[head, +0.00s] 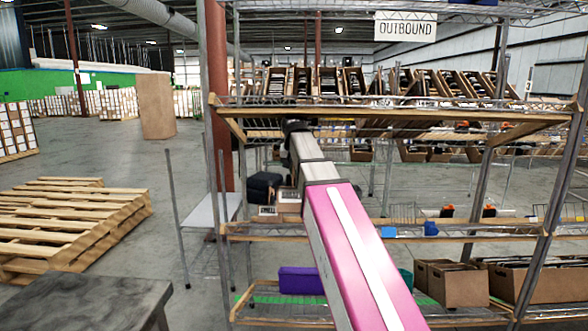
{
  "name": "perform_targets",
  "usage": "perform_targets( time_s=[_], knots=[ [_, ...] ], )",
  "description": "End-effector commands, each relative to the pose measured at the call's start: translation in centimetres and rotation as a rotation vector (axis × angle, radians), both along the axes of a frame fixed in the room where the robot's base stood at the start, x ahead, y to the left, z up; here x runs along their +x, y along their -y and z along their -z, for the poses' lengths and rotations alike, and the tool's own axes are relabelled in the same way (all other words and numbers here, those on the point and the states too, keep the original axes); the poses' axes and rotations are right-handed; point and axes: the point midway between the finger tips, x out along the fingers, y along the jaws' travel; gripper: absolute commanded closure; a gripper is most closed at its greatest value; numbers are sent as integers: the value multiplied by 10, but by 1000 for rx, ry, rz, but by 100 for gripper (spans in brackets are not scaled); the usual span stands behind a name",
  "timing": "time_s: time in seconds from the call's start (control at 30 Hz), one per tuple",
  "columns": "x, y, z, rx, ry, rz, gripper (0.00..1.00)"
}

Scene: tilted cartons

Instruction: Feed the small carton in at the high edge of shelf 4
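My arm reaches up and away from the bottom right. Its dark far end, with my gripper (296,127), is just in front of the wooden front edge of the upper wire shelf (400,113). The fingers are too small and hidden to tell whether they are open or hold anything. A small carton with dark lettering, apparently "SMALL" (268,211), stands low to the left of my arm. Another brown carton (289,201) beside it is partly covered by my arm. No shelf shows a number, so I cannot tell which is shelf 4.
An OUTBOUND sign (406,27) hangs at the top. Several open brown boxes (328,80) stand behind the upper shelf. A purple box (301,280) and brown bins (457,284) are low down.

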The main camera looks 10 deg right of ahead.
Motion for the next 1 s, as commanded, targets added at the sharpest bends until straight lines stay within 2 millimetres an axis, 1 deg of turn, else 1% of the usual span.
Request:
perform_targets(
  time_s=[0.1,1.0],
  knots=[
    [10,2,4,0,0,0,100],
    [73,14,37,0,0,0,100]
  ],
)
